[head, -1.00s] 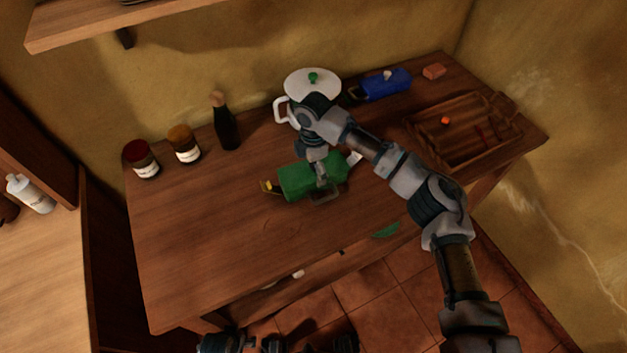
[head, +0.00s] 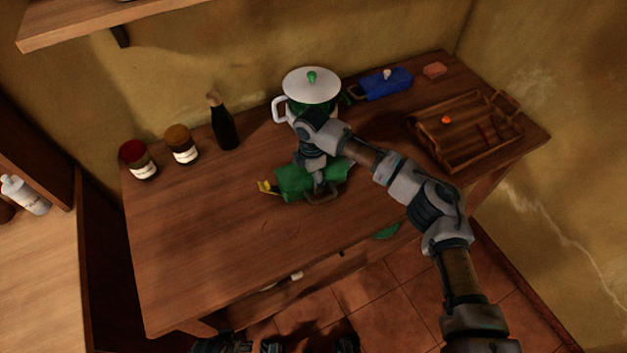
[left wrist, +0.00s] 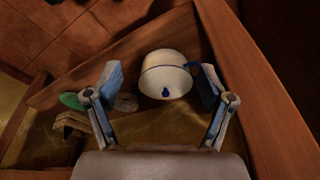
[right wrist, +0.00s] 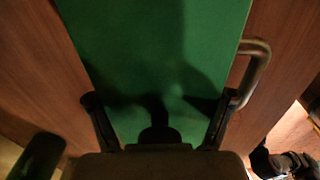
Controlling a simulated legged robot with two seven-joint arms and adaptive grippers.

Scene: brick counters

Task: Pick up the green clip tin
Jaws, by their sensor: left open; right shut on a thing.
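The green clip tin (head: 296,183) is a green box with a yellow clip at its left end and a metal handle at its front. It is at the middle of the wooden counter. My right gripper (head: 321,190) comes down over the tin from above and is shut on it. In the right wrist view the tin (right wrist: 150,60) fills the middle, with the gripper's fingers (right wrist: 158,120) at its two sides. My arm hides part of the tin's top. Whether its underside touches the counter is hard to tell. My left gripper (left wrist: 165,95) is open and empty in the left wrist view.
A white-lidded pot (head: 311,86) stands close behind the tin. A blue tin (head: 386,84), a reddish block (head: 434,70) and a wooden tray (head: 457,161) are at the right. A dark bottle (head: 223,124) and two jars (head: 181,146) stand left. The counter's front left (head: 200,250) is clear.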

